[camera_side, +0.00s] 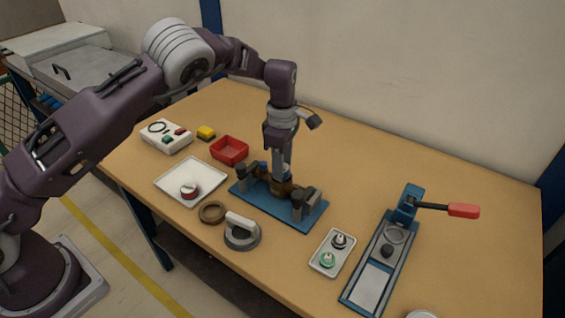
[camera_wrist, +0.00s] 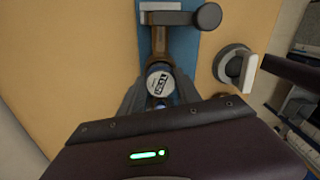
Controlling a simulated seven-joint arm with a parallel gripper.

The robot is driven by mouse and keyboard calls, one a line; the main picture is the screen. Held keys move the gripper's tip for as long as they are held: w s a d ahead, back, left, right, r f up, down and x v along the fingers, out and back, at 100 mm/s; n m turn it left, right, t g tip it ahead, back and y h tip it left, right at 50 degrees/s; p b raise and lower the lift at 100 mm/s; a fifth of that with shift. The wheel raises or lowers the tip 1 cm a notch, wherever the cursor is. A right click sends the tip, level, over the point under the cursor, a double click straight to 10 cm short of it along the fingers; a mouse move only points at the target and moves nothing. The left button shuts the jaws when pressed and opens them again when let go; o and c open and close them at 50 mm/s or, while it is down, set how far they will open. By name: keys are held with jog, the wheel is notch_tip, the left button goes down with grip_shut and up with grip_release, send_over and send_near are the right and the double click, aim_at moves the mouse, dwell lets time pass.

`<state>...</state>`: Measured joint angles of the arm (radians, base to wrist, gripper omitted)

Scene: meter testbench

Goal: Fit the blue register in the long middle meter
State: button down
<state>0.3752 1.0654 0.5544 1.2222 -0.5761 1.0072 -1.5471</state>
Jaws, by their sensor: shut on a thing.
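The blue register (camera_wrist: 161,83) has a pale labelled face and a blue rim. My gripper (camera_side: 285,178) points straight down and is shut on it, with a finger on each side in the wrist view (camera_wrist: 160,92). The brass meter (camera_side: 281,188) lies between grey clamps on a blue base plate (camera_side: 252,197). The register is right over the meter's middle; its underside is hidden, so I cannot tell whether it is seated. The meter's brass pipe (camera_wrist: 159,42) runs to a clamp at the top of the wrist view.
A white tray (camera_side: 207,174) holds a red-rimmed register. A brown ring (camera_side: 212,212) and a grey ring with a pale handle (camera_side: 241,233) lie in front. A small tray (camera_side: 321,265) holds green and dark registers. A red-handled press (camera_side: 378,262) stands right. A red bin (camera_side: 229,150) is behind.

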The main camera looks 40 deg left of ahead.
jog(key=shift+f, duration=0.5)
dwell(0.3)
jog(key=c, duration=0.5)
grip_release()
jog(key=shift+r, duration=3.55)
